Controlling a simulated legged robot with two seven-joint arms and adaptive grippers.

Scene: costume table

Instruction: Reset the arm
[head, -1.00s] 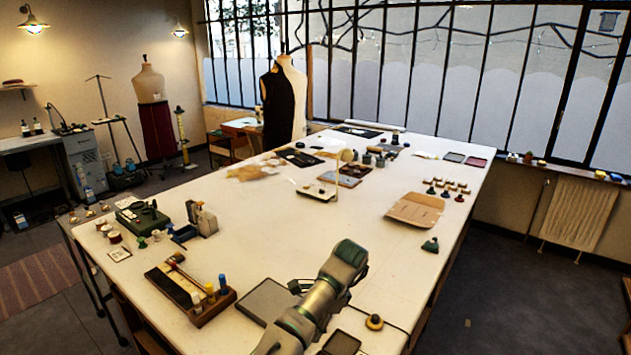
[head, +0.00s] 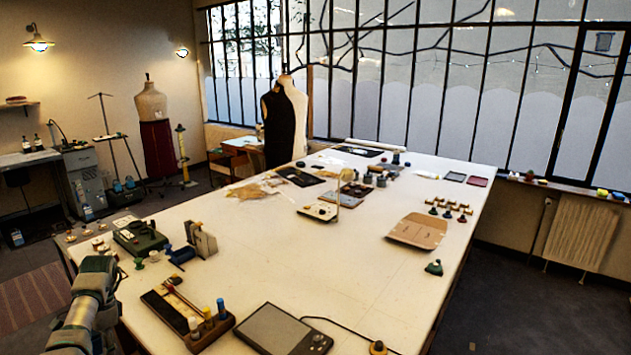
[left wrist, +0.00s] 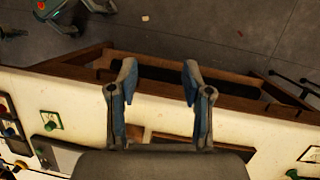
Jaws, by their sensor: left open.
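My left arm (head: 85,305) rises at the lower left of the head view, beside the table's left front edge. Its fingers cannot be made out there. In the left wrist view my left gripper (left wrist: 158,82) has its two blue-grey fingers apart with nothing between them. The fingers show against the white table edge and a brown wooden frame under it, with grey floor beyond. My right gripper is in neither view.
The long white table (head: 345,270) has a wide bare middle. Near its front are a wooden tray (head: 217,328) with bottles, a dark tablet (head: 272,330) with a cable, and a green machine (head: 140,237). A brown folder (head: 417,231) lies at the right.

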